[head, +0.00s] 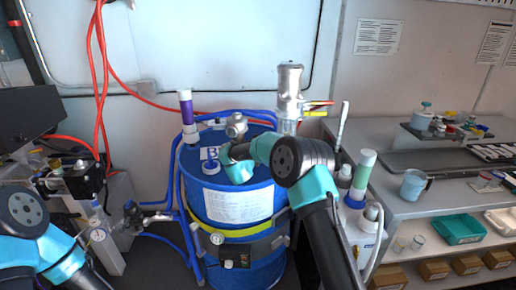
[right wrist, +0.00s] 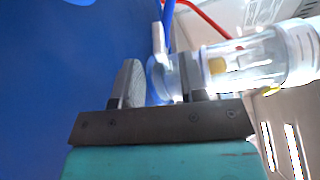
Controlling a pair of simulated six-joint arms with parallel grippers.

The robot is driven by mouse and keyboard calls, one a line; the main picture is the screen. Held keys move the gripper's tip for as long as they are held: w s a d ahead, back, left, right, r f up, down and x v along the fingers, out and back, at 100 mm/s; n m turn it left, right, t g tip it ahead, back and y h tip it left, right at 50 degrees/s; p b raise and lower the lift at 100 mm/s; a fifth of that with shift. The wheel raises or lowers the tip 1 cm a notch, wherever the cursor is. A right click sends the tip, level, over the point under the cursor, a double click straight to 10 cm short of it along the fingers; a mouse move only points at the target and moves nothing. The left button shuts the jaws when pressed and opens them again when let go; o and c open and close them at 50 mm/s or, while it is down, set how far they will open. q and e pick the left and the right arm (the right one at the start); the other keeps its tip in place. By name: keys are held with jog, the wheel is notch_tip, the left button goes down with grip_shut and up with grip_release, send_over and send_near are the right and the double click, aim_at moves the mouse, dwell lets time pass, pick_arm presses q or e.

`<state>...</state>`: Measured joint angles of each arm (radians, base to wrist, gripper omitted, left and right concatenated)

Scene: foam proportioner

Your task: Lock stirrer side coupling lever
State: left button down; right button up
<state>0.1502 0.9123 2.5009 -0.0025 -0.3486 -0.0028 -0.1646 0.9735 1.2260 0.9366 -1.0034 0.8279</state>
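The blue drum (head: 225,240) stands in the middle of the head view, with a metal fitting (head: 236,125) on its top. My right arm reaches over the drum, and its gripper fingers are hidden in the head view. In the right wrist view my right gripper (right wrist: 161,82) has its fingers apart. A clear cylindrical coupling (right wrist: 245,62) lies behind and beyond the right finger. A pale upright lever-like piece (right wrist: 159,42) and a clear ring show in the gap between the fingers. Contact cannot be told. My left arm shows at lower left; its gripper is out of view.
A metal cylinder unit (head: 289,85) with red and yellow handles stands behind the drum. Purple (head: 187,108) and green (head: 363,170) capped tubes rise on either side. Blue hoses run left of the drum. A grey bench (head: 440,205) with bottles and trays stands at right.

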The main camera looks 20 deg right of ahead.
jog(key=shift+x, duration=2.45)
grip_shut()
